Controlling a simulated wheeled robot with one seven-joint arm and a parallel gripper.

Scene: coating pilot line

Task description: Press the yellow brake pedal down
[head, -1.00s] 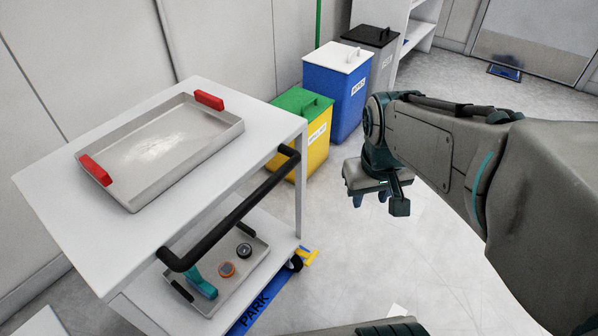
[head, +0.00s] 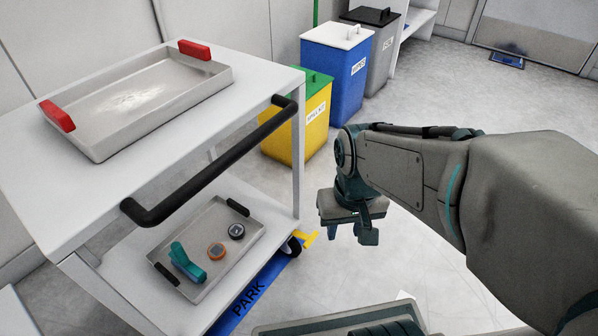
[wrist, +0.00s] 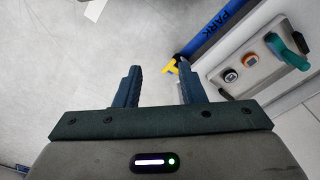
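The yellow brake pedal (head: 308,238) sits low by the black caster at the cart's near right corner, just above the floor. It also shows in the wrist view (wrist: 171,67), beside the blue floor strip and between my fingertips in the picture. My gripper (head: 348,232) hangs to the right of the pedal in the head view, apart from it. In the wrist view my gripper (wrist: 158,66) has its two fingers spread with nothing between them but floor and the pedal farther off. The pedal is partly hidden by a fingertip there.
The white cart (head: 60,215) has a black handle (head: 215,170) and a top tray with red grips (head: 135,105). Its lower tray (head: 215,270) holds a teal tool and two round pieces. A blue PARK strip (head: 250,296) lies alongside.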

